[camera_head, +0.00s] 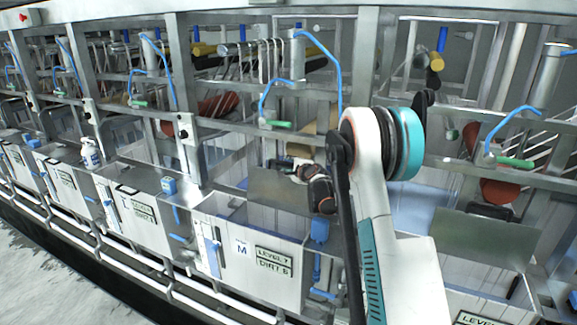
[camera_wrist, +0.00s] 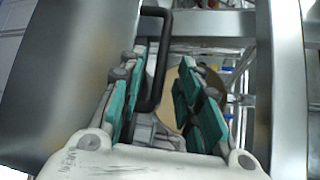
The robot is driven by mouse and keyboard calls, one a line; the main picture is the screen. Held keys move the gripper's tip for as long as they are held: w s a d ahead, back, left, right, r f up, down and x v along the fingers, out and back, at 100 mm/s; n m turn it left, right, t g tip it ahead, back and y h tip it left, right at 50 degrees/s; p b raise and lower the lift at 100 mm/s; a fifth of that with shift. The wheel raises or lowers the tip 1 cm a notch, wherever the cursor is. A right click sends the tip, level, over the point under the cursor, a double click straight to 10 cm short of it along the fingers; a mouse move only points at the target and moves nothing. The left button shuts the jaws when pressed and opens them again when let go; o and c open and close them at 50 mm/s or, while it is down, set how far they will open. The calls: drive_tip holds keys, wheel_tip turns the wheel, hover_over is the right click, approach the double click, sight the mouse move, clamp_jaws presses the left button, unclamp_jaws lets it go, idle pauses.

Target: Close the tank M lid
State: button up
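Tank M (camera_head: 225,255) is a white-fronted tank with an "M" label and a "LEVEL 7 DIRT 6" sign, in the middle of the head view. Its grey metal lid (camera_head: 275,192) stands tilted up at the back of the opening. The lid plate (camera_wrist: 65,70) fills the left of the wrist view, with a black bar handle (camera_wrist: 161,62) on its edge. My gripper (camera_wrist: 165,95) has teal-padded fingers, spread apart. The handle's lower part shows between them, nearer the left finger; contact cannot be told. In the head view my gripper (camera_head: 302,171) is at the lid's right edge, partly hidden by my arm.
A metal frame post (camera_wrist: 282,90) runs close to the right of my gripper. Frame bars and blue hoses (camera_head: 300,82) stand behind the tank. A neighbouring tank lid (camera_head: 485,237) is at the right. A white bottle (camera_head: 90,154) stands to the left.

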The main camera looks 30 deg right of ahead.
drive_tip(key=shift+x, duration=1.05)
clamp_jaws()
drive_tip(key=shift+a, duration=0.1)
